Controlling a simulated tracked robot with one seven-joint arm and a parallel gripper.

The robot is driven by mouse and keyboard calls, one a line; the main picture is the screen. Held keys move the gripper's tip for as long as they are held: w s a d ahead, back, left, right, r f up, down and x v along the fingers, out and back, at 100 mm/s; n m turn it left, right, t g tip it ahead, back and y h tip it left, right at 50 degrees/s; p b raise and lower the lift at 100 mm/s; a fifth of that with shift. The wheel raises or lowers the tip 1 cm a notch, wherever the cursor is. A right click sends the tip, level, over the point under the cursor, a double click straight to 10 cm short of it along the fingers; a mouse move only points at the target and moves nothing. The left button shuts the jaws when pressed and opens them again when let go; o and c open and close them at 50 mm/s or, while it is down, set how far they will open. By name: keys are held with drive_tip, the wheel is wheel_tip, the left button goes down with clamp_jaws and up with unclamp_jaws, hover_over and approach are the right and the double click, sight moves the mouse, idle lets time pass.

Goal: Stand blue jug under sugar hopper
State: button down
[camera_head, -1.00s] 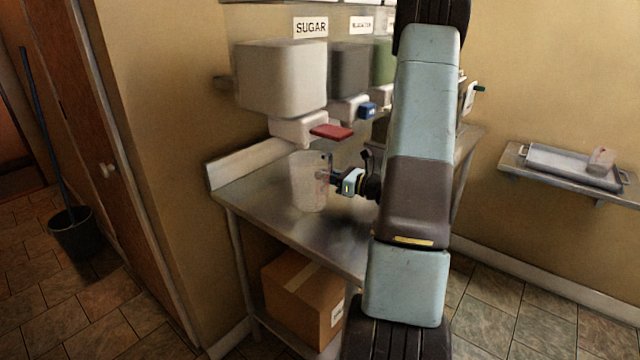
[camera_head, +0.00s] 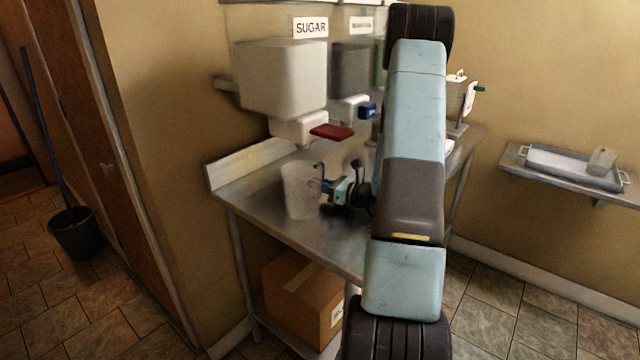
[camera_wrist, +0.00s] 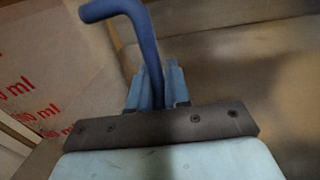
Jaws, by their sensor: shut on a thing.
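The blue jug (camera_head: 299,190) is a clear, upright vessel with a blue handle. My gripper (camera_head: 328,187) is to its right, shut on the handle. In the wrist view the blue handle (camera_wrist: 146,45) runs between the two fingers (camera_wrist: 157,88), and the jug's clear wall (camera_wrist: 45,75) with red ml marks is at left. The sugar hopper (camera_head: 282,80) is a pale box under the SUGAR sign, with a white spout and a red lever (camera_head: 332,132). The jug shows below the spout in the picture, at the steel table; I cannot tell whether its base touches the top.
The steel table (camera_head: 262,205) has bare room around the jug. A dark hopper (camera_head: 350,70) with a blue lever hangs right of the sugar hopper. A cardboard box (camera_head: 300,300) is under the table. A wall shelf at right holds a metal tray (camera_head: 560,165) and a clear vessel (camera_head: 602,160).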

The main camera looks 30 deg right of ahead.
drive_tip(key=c, duration=1.1)
unclamp_jaws()
drive_tip(key=shift+o, duration=0.2)
drive_tip(key=v, duration=1.2)
drive_tip(key=shift+s, duration=0.1)
